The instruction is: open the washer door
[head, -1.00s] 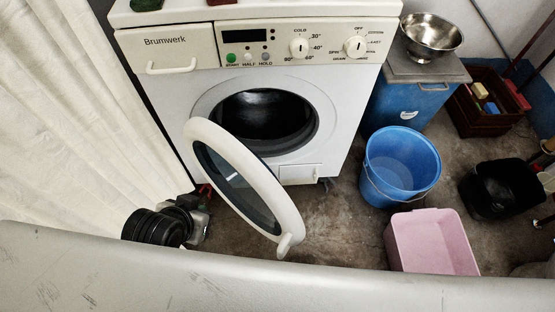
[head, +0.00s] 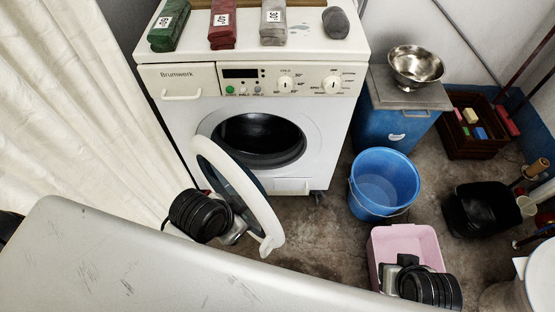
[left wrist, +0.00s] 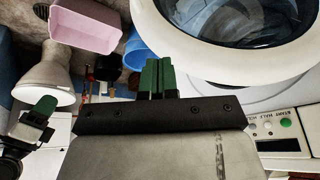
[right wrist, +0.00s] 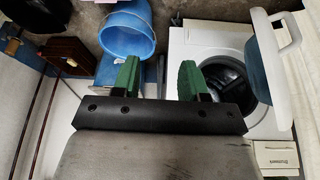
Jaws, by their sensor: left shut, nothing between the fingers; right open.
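The white washer (head: 265,105) stands at the back with its round drum opening (head: 258,140) uncovered. Its round door (head: 270,205), a white ring with dark glass, stands swung open toward me; it also shows in the left wrist view (left wrist: 215,62) and right wrist view (right wrist: 268,55). My left gripper (head: 238,232) is low behind the door's left side, partly hidden by it. Its green fingers (left wrist: 158,72) are shut and empty, close to the door rim; contact cannot be told. My right gripper (head: 396,268) is over the pink tub, its fingers (right wrist: 160,75) open and empty.
A blue bucket (head: 382,190) and the pink tub (head: 412,240) stand on the floor to the right. A blue cabinet (head: 392,120) carries a metal bowl (head: 416,66). A black bin (head: 485,208) is farther right. A white curtain (head: 75,110) hangs on the left.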

